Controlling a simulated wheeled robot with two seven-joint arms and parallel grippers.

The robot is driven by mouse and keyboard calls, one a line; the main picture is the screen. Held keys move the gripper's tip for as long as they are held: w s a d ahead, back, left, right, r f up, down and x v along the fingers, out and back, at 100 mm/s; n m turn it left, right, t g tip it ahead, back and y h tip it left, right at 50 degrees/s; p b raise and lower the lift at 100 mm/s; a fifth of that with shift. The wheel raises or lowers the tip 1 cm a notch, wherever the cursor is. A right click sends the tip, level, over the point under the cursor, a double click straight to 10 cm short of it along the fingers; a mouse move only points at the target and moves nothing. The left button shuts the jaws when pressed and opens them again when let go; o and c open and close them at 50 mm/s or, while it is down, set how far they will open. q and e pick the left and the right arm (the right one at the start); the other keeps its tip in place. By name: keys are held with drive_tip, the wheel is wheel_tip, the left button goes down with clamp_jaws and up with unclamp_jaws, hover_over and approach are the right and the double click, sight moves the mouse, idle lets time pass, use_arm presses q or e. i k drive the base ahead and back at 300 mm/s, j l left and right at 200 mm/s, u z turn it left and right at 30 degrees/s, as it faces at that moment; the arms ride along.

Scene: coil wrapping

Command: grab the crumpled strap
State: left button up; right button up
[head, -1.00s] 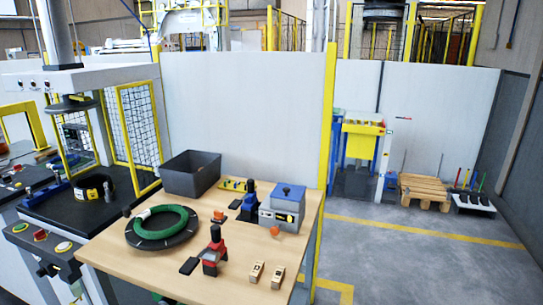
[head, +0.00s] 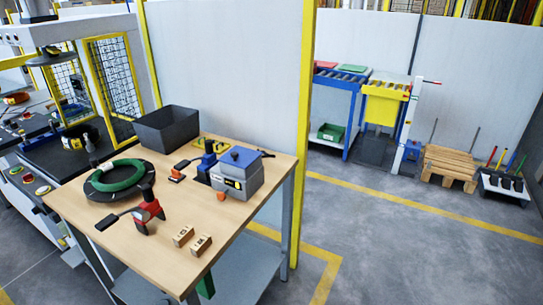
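I cannot make out a crumpled strap for certain. A green coil (head: 114,176) lies on a black round plate (head: 95,189) on the left part of the wooden table (head: 140,241). A narrow green piece (head: 206,286) shows below the table's front edge; most of it is hidden and I cannot tell what it is. Neither of my grippers is in the head view.
A red-and-black tool (head: 147,211), two wooden blocks (head: 192,240), a grey box with a blue top (head: 236,174) and a dark bin (head: 167,127) are on the table. A yellow-edged partition (head: 304,130) stands behind. Open floor (head: 400,250) lies to the right.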

sight(266, 155)
drive_tip(key=i+u, duration=0.1)
drive_tip(key=u, duration=0.25)
drive_tip(key=l+u, duration=0.1)
drive_tip(key=u, duration=0.25)
drive_tip(key=i+l+u, duration=0.1)
drive_tip(key=u, duration=0.25)
drive_tip(key=i+l+u, duration=0.15)
drive_tip(key=l, duration=0.25)
drive_tip(key=i+l+u, duration=0.2)
drive_tip(key=l, duration=0.15)
drive_tip(key=l+u, duration=0.15)
drive_tip(key=l, duration=0.25)
drive_tip(key=i+l+u, duration=0.15)
drive_tip(key=l, duration=0.3)
drive_tip(key=i+l, duration=0.1)
drive_tip(key=l, duration=0.3)
drive_tip(key=i+l, duration=0.1)
drive_tip(key=l, duration=0.3)
